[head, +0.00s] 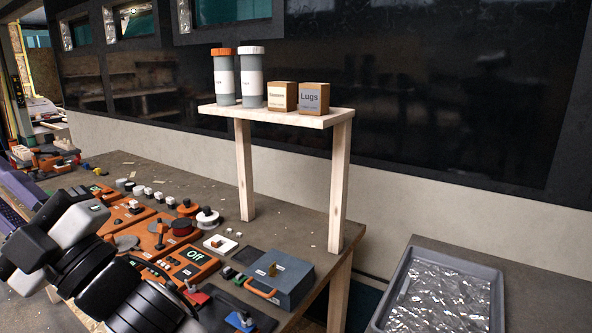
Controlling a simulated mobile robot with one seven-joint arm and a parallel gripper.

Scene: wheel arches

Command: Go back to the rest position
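My arm crosses the lower left corner of the head view as white and black links. My gripper's fingers do not show in this view, so I cannot see whether they are open or hold anything. The arm hides part of the workbench (150,172) and some of the items on it.
A wooden shelf (330,118) stands on the bench with two capped bottles (251,85) and two small boxes, one a "Lugs" box (314,97). Orange panels (187,262), small parts and a grey-blue case (280,282) crowd the bench. A grey tray (487,277) lies at right.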

